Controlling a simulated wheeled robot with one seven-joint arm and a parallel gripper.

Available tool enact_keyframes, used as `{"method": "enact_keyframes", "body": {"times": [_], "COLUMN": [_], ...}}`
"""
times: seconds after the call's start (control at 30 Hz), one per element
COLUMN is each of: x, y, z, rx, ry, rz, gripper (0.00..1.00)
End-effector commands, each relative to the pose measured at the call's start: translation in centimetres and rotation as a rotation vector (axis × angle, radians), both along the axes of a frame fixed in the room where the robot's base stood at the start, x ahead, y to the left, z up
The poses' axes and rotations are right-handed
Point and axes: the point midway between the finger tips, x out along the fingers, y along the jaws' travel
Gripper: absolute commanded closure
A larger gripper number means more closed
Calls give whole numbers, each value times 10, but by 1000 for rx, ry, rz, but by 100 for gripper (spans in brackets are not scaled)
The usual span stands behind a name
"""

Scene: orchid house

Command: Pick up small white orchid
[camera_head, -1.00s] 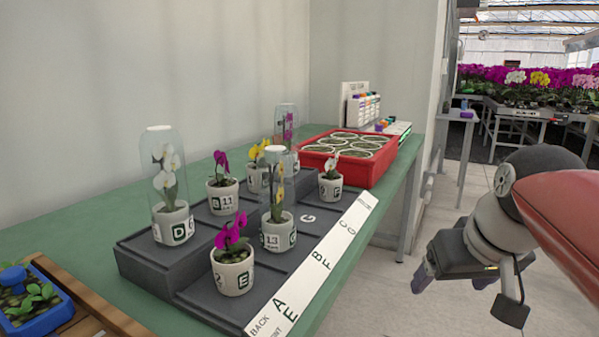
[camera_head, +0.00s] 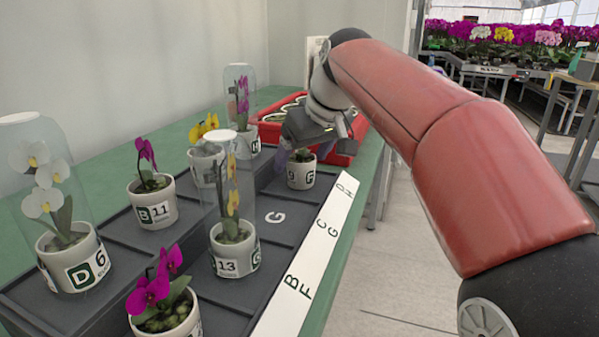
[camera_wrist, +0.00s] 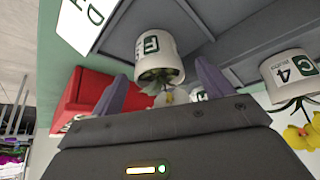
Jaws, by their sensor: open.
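The small white orchid is in a white pot (camera_head: 301,172) marked 9 and F, at the far right of the stepped grey stand. My gripper (camera_head: 298,154) is above it at its far side, and the arm hides the flower in the head view. In the wrist view, which looks upside down, the pot (camera_wrist: 158,52) shows its F label. Its white bloom (camera_wrist: 164,98) and leaves lie between my two purple fingers (camera_wrist: 161,76). The fingers are spread apart, one on each side of the plant. Whether they touch it I cannot tell.
Several other potted orchids stand on the grey stand (camera_head: 290,212), including a magenta one (camera_head: 157,208) and a covered tall white one (camera_head: 68,250). A covered yellow orchid (camera_head: 235,245) is near the F pot. A red tray (camera_head: 350,148) is behind my gripper.

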Motion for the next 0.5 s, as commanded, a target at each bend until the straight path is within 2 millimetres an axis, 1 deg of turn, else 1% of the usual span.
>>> {"method": "enact_keyframes", "body": {"times": [0.03, 0.17, 0.43, 0.47, 0.5], "x": [2, 8, 10, 10, 9], "y": [1, 5, 6, 6, 6], "z": [-10, -20, -22, -22, -22], "rx": [0, 0, 0, 0, 0], "ry": [3, 2, 0, 0, 0], "rz": [1, 0, -2, -2, -2], "gripper": [21, 21, 21, 24, 29]}}
